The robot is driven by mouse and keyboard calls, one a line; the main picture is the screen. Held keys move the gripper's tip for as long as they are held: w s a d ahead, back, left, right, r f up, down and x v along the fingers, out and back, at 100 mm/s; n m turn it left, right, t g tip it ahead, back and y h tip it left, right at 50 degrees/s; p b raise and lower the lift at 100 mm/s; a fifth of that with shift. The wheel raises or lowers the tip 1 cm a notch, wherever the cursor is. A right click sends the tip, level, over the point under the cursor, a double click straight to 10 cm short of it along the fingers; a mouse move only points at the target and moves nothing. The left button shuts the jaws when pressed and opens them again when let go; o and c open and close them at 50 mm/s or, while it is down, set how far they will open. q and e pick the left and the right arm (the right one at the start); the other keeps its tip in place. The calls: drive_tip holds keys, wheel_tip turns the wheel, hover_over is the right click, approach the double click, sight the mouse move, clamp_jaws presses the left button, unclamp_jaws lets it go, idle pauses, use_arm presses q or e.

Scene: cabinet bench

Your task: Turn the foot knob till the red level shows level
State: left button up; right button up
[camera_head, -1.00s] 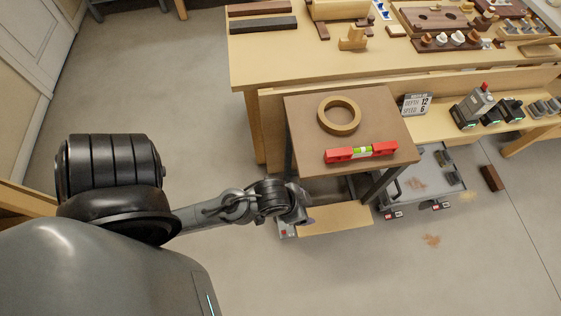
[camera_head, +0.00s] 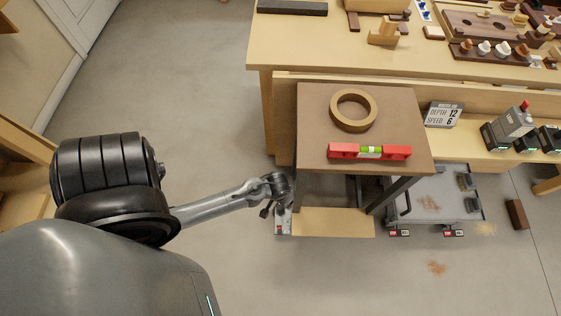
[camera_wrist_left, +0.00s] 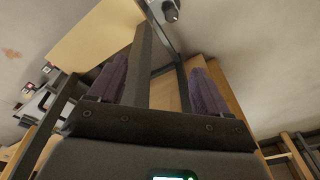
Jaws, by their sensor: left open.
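The red level (camera_head: 341,151) lies near the front edge of the brown-topped stand (camera_head: 310,112). Its green vial (camera_head: 371,149) faces up; the bubble's position is too small to tell. My left gripper (camera_head: 267,210) is low beside the stand's left front foot (camera_head: 283,223), apart from it as far as I can see. In the left wrist view its purple-padded fingers (camera_wrist_left: 158,80) are open, with a dark leg of the stand (camera_wrist_left: 146,65) showing between them farther off. A dark round knob (camera_wrist_left: 170,12) on a pale foot plate shows at the top there. My right gripper is not in view.
A ring (camera_head: 353,110) lies behind the level. The wooden bench (camera_head: 262,62) stands behind, with a small depth and speed sign (camera_head: 443,114). A grey wheeled cart (camera_head: 455,205) stands right of the stand. The floor to the left is clear.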

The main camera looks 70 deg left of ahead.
use_arm(q)
drive_tip(key=a+f+n+g+b, duration=0.1)
drive_tip(key=a+f+n+b, duration=0.2)
drive_tip(key=f, duration=0.7)
drive_tip(key=a+f+n+b, duration=0.1)
drive_tip(key=a+f+b, duration=0.3)
drive_tip(key=f, duration=0.6)
drive_tip(key=n+h+b, duration=0.1)
drive_tip(key=b, duration=0.6)
hover_over(280, 206)
wheel_tip(280, 206, down, 9)
drive_tip(key=f+b, duration=0.8)
drive_tip(key=f, duration=0.1)
drive_tip(key=shift+w+a, duration=0.15)
drive_tip(key=shift+a, duration=0.05)
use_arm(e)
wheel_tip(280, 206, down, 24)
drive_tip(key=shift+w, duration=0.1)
use_arm(q)
drive_tip(key=c, duration=1)
drive_tip(key=shift+c, duration=0.2)
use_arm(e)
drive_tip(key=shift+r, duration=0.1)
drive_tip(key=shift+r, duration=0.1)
